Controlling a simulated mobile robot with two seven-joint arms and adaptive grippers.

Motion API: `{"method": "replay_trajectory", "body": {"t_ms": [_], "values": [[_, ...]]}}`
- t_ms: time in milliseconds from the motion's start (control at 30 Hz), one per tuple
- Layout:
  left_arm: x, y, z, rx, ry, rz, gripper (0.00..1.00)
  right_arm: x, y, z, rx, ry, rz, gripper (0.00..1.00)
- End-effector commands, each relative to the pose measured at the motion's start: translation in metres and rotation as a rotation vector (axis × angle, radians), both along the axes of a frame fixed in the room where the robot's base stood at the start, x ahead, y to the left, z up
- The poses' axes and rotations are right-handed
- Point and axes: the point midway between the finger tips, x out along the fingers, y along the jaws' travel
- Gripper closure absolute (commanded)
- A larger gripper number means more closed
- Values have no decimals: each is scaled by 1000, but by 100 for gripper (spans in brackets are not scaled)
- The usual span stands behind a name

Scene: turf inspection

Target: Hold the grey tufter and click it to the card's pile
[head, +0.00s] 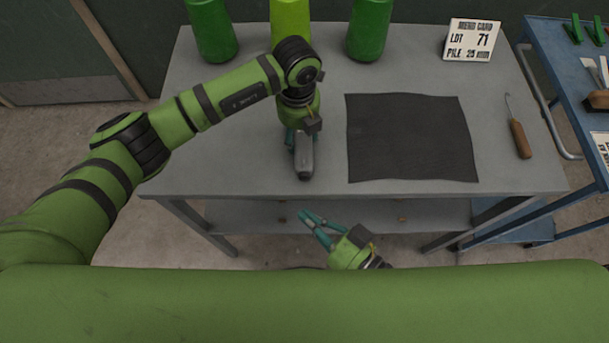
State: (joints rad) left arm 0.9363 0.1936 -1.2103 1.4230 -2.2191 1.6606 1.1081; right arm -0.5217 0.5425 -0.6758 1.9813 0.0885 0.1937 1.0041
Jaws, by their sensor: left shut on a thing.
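My left gripper (300,140) points down over the left-middle of the grey table and is shut on the grey tufter (304,160). The tufter's upper part is hidden by the gripper. Whether its lower end touches the table is unclear. A white card (473,40) stands at the back right, reading "MEND CARD, LOT 71, PILE" and what looks like 25 mm.
A dark square turf mat (410,138) lies right of the tufter. A wooden-handled hook tool (518,130) lies at the table's right. Green bottles (211,30) stand along the back. A blue cart (562,70) with tools stands to the right. The table's left part (215,130) is clear.

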Motion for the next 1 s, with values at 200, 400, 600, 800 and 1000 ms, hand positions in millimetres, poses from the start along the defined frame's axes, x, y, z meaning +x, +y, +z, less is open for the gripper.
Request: {"method": "replay_trajectory", "body": {"t_ms": [200,400,600,800,1000], "values": [[-1,0,-1,2,2,0,97,0,0,0,0,0,0,100],[-1,0,-1,2,2,0,25,0,0,0,0,0,0,100],[0,0,-1,1,1,0,17,0,0,0,0,0,0,100],[0,0,1,0,0,0,17,0,0,0,0,0,0,100],[1,0,26,-2,-4,-1,17,0,0,0,0,0,0,100]]}}
